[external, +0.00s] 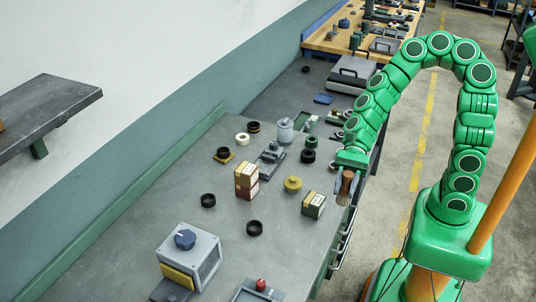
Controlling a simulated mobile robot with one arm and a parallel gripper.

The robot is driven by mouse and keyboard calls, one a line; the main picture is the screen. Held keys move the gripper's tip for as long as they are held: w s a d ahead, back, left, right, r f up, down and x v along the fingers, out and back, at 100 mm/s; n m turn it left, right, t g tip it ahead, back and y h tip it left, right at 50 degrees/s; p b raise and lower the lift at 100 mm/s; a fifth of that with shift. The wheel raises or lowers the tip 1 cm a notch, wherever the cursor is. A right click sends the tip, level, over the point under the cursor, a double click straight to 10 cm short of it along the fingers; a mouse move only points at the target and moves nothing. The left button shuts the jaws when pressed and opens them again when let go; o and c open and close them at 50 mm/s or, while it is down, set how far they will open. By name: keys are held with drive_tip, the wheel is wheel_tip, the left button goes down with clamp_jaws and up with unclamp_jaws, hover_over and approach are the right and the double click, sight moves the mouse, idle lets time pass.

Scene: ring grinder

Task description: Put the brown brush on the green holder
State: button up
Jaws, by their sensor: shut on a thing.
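My gripper (347,178) is at the end of the green arm, over the right edge of the grey workbench. It is shut on the brown brush (346,187), which hangs below it with its bristle end pointing down. A flat green piece (308,122) lies on the bench farther back, beyond and left of my gripper. It may be the green holder, but it is too small to tell. The brush is apart from it.
Black rings (255,228), a yellow round part (293,184), stacked boxes (246,179) and a green-labelled box (313,204) stand on the bench left of my gripper. A grey machine with a blue knob (188,254) is in front. Bare bench lies between them.

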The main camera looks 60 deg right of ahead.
drive_tip(key=w+d+r+m+t, duration=0.1)
drive_tip(key=w+d+m+t, duration=0.1)
drive_tip(key=w+d, duration=0.45)
drive_tip(key=w+d+m+t, duration=0.2)
drive_tip(key=w+d+t, duration=0.1)
drive_tip(key=d, duration=0.7)
drive_tip(key=w+d+r+m+t+h, duration=0.2)
drive_tip(key=d+m+t, duration=0.15)
drive_tip(key=d, duration=1.75)
hover_over(308, 140)
drive_tip(key=shift+f, duration=6.45)
drive_tip(key=shift+f, duration=0.15)
drive_tip(key=o, duration=1.1)
drive_tip(key=shift+c, duration=0.2)
